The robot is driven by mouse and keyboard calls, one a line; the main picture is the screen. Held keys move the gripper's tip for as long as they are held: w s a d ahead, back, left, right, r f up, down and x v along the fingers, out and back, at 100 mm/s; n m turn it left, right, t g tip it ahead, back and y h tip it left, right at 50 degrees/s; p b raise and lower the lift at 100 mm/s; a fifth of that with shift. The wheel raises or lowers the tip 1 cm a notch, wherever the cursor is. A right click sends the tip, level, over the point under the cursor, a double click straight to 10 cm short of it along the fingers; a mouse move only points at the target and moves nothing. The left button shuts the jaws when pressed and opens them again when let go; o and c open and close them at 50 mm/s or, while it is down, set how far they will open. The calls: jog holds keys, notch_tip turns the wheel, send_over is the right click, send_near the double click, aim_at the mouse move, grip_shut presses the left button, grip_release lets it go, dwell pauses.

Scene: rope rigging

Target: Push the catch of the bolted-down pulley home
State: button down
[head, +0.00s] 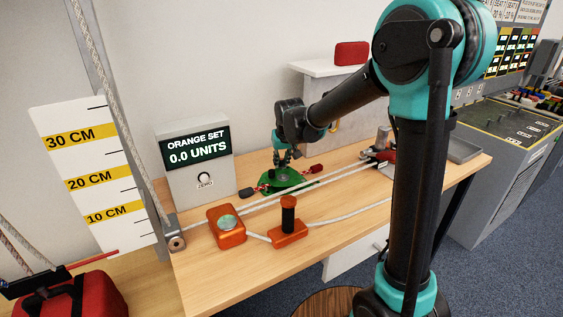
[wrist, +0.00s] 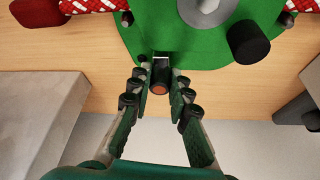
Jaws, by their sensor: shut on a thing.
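The green pulley (head: 290,181) sits on the wooden bench, below my gripper (head: 286,154) in the head view. In the wrist view the green plate (wrist: 180,52) fills the top, with a grey disc (wrist: 205,8) and a black knob (wrist: 248,42) on it. A small black catch with an orange-red end (wrist: 160,88) stands at the plate's near edge. My gripper (wrist: 161,76) is shut on this catch, with a finger on each side. I cannot tell how far in the catch sits. In the head view the catch is hidden by my gripper.
Red-and-white rope (wrist: 92,5) runs to both sides of the green plate. Two orange devices (head: 227,228) (head: 289,235) stand in front with grey ropes. A display box (head: 196,160) reading 0.0 units stands left. A grey block (wrist: 45,115) is left in the wrist view.

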jog(key=shift+s+d, duration=0.55)
jog(key=shift+s, duration=0.25)
jog(key=c, duration=1.4)
grip_release()
jog(key=v, duration=1.2)
jog(key=shift+d, duration=0.1)
jog(key=shift+s, duration=0.15)
